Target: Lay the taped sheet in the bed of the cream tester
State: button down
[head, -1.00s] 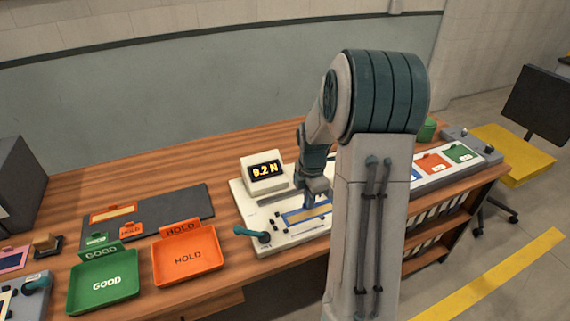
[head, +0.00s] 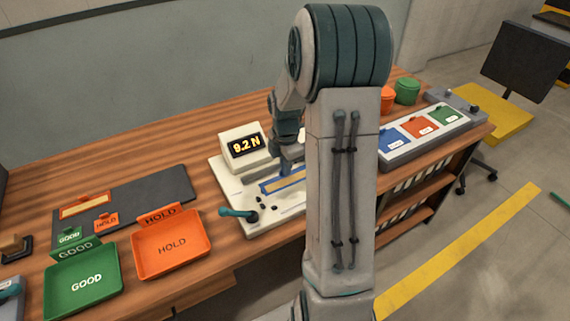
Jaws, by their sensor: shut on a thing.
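The cream tester (head: 228,187) stands on the wooden bench, with a display box reading 9.2 N and a teal lever at its front left. The taped sheet (head: 280,184), a tan strip with a blue edge, is low over the tester's bed; I cannot tell whether it touches the bed. My gripper (head: 287,170) points down at the sheet and is shut on it. The fingertips are small and hard to see. My own arm hides the right end of the sheet and of the tester.
A green GOOD tray (head: 85,303) and an orange HOLD tray (head: 170,265) sit at the front left. A dark mat (head: 150,192) with cards lies behind them. A grey rack (head: 432,141) with coloured cards and orange and green pots (head: 407,91) are at right.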

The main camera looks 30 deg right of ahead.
aim_at(286, 178)
jog(key=shift+f+b, duration=1.65)
jog(key=shift+f, duration=0.95)
jog(key=shift+d+f, duration=0.1)
jog(key=shift+f, duration=0.05)
jog(key=c, duration=1.1)
grip_release()
jog(key=shift+r+p, duration=2.85)
jog(key=shift+r, duration=0.65)
